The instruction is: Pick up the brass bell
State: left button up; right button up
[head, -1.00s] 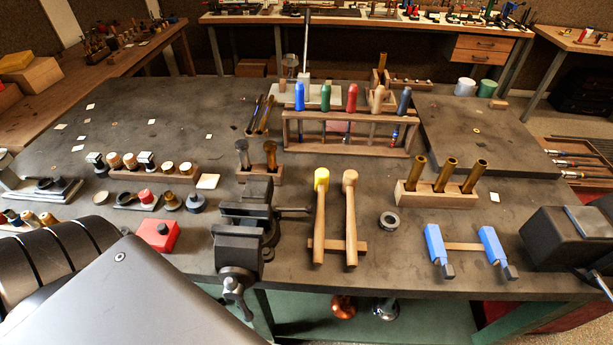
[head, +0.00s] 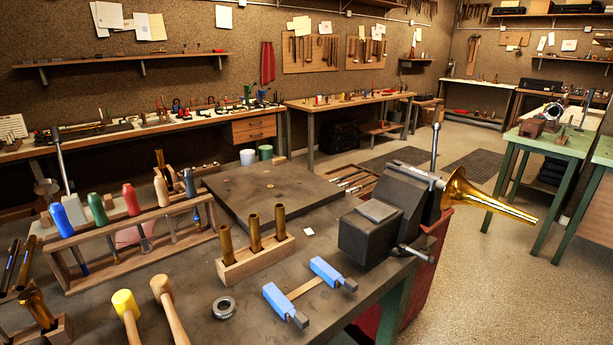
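A brass bell (head: 478,197) with a wide flared rim sits at the right end of the workbench in the head view. A grey bar at the top of the vise reaches to the bell; how the bell is held there cannot be told. Neither of my grippers shows in the head view.
The grey workbench (head: 190,305) carries a tool rack (head: 130,250), a wooden block with brass tubes (head: 256,262), two mallets, a dark ring (head: 224,307) and blue-jawed pieces (head: 327,270). A red cabinet (head: 425,265) stands below the vise. Open floor (head: 490,290) lies right of the bench.

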aim_at(457, 190)
jog(key=u, duration=3.15)
jog(key=k, duration=0.9)
jog(key=z, duration=2.35)
